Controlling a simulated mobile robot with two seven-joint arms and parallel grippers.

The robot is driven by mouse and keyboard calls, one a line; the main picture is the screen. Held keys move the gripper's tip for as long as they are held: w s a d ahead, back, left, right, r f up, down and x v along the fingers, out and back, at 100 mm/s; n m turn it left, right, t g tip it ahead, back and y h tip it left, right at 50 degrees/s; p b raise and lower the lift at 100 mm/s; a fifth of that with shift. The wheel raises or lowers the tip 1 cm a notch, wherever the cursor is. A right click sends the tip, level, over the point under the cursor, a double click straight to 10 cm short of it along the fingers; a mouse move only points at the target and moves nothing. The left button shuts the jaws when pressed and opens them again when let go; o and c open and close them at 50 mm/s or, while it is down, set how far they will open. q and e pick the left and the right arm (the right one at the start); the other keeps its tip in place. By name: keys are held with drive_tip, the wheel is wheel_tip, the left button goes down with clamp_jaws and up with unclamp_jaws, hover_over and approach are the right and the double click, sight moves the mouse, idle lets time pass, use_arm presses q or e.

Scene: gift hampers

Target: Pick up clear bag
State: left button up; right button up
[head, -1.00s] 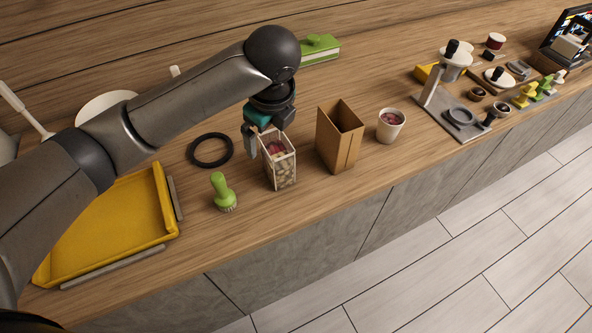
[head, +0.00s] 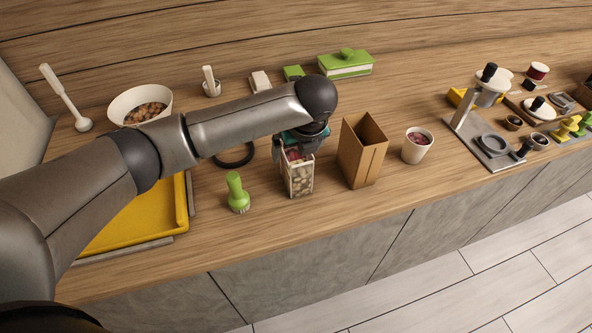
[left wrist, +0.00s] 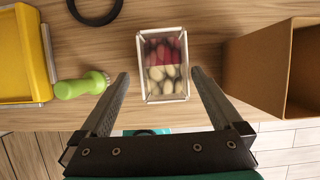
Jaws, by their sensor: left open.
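The clear bag (head: 300,180) stands upright on the wooden counter, see-through with pale edges, holding pale nut-like pieces below and red ones above. In the left wrist view the clear bag (left wrist: 163,66) is seen from above, between and just beyond the fingers. My left gripper (head: 296,160) is at the upper part of the bag in the head view, partly hidden by my arm. In the left wrist view its two fingers (left wrist: 159,75) are spread wide, with a gap on each side of the bag. My right gripper is not in view.
A brown open box (head: 362,155) stands close right of the bag, with a white cup (head: 416,146) beyond. A green-handled brush (head: 237,193) stands to the left. A yellow tray (head: 135,222) and black ring (left wrist: 95,12) lie further left. The counter's front edge is near.

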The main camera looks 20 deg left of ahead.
sight(296, 158)
use_arm(q)
drive_tip(key=shift+d+b+x, duration=0.1)
drive_tip(key=shift+b+x, duration=0.05)
drive_tip(key=shift+x, duration=1.2)
drive_tip(key=shift+d+b+x, duration=0.15)
drive_tip(key=shift+x, duration=1.2)
drive_tip(key=shift+w, duration=0.1)
drive_tip(key=c, duration=1.5)
drive_tip(key=shift+r, duration=0.15)
drive_tip(key=shift+c, duration=0.2)
wheel_tip(296, 158, up, 20)
drive_tip(key=p, duration=0.1)
drive_tip(key=shift+p, duration=0.3)
